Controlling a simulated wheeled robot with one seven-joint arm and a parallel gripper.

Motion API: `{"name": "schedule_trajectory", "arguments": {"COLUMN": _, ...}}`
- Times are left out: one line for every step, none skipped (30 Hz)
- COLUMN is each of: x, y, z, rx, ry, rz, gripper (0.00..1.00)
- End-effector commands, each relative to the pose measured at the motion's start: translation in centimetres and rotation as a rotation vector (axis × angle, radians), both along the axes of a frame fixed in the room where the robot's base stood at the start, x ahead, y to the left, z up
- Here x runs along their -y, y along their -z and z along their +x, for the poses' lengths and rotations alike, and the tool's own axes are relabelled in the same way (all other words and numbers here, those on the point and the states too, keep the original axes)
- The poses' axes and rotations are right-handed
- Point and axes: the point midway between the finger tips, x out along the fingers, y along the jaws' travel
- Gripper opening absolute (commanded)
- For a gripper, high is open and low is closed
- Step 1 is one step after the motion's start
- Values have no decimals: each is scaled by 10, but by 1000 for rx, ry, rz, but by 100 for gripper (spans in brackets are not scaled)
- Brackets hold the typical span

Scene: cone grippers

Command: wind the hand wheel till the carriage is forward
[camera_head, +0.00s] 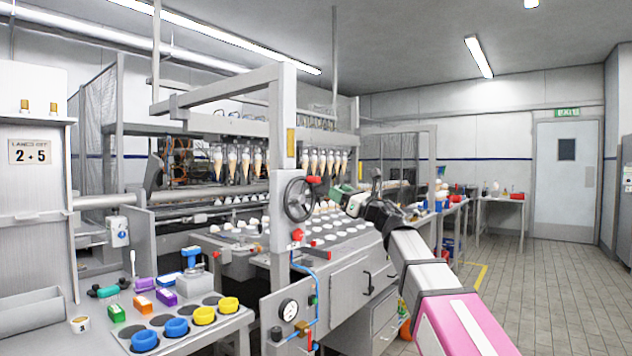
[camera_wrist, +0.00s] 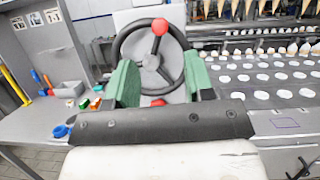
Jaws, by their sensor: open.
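The hand wheel (camera_head: 299,200) is a dark spoked ring with a grey hub on the machine's front post. Its red knob (camera_head: 313,180) is at the upper right in the head view. In the wrist view the hand wheel (camera_wrist: 124,45) is straight ahead, with the red knob (camera_wrist: 160,27) at its top. My gripper (camera_wrist: 159,84) is open, its green fingers spread either side of the wheel's lower part in that view. In the head view my gripper (camera_head: 343,195) is just right of the wheel; contact cannot be told. Ice-cream cones (camera_head: 245,165) hang in a row; which part is the carriage is unclear.
A grey bed (camera_head: 345,228) with rows of white pieces lies behind the wheel. A pressure gauge (camera_head: 289,308) and a red part (camera_head: 297,235) sit below it. A side bench with coloured cups (camera_head: 176,327) is at left. Open floor (camera_head: 560,290) lies right.

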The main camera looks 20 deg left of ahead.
Motion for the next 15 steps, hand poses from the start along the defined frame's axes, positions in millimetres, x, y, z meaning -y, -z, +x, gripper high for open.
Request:
{"name": "schedule_trajectory", "arguments": {"x": -7, "y": -3, "z": 4, "rx": 1, "ry": -2, "rz": 0, "gripper": 48}}
{"name": "schedule_trajectory", "arguments": {"x": -11, "y": -5, "z": 6, "rx": 1, "ry": -2, "rz": 0, "gripper": 48}}
{"name": "schedule_trajectory", "arguments": {"x": -17, "y": -8, "z": 8, "rx": 1, "ry": -2, "rz": 1, "gripper": 48}}
{"name": "schedule_trajectory", "arguments": {"x": -21, "y": -10, "z": 10, "rx": 1, "ry": -2, "rz": 1, "gripper": 48}}
{"name": "schedule_trajectory", "arguments": {"x": -26, "y": -12, "z": 13, "rx": 1, "ry": -2, "rz": 1, "gripper": 48}}
{"name": "schedule_trajectory", "arguments": {"x": -33, "y": -15, "z": 15, "rx": 2, "ry": -2, "rz": -1, "gripper": 48}}
{"name": "schedule_trajectory", "arguments": {"x": -38, "y": -17, "z": 16, "rx": 2, "ry": -3, "rz": -1, "gripper": 48}}
{"name": "schedule_trajectory", "arguments": {"x": -43, "y": -19, "z": 18, "rx": 2, "ry": -3, "rz": -1, "gripper": 48}}
{"name": "schedule_trajectory", "arguments": {"x": -48, "y": -22, "z": 21, "rx": 2, "ry": -2, "rz": -1, "gripper": 48}}
{"name": "schedule_trajectory", "arguments": {"x": -53, "y": -24, "z": 23, "rx": 2, "ry": -2, "rz": -1, "gripper": 48}}
{"name": "schedule_trajectory", "arguments": {"x": -57, "y": -25, "z": 24, "rx": 3, "ry": -2, "rz": -1, "gripper": 48}}
{"name": "schedule_trajectory", "arguments": {"x": -62, "y": -28, "z": 25, "rx": 2, "ry": -3, "rz": -1, "gripper": 48}}
{"name": "schedule_trajectory", "arguments": {"x": -66, "y": -29, "z": 27, "rx": 2, "ry": -3, "rz": -1, "gripper": 48}}
{"name": "schedule_trajectory", "arguments": {"x": -69, "y": -31, "z": 28, "rx": 2, "ry": -3, "rz": -1, "gripper": 48}}
{"name": "schedule_trajectory", "arguments": {"x": -73, "y": -33, "z": 29, "rx": 3, "ry": -2, "rz": -1, "gripper": 48}}
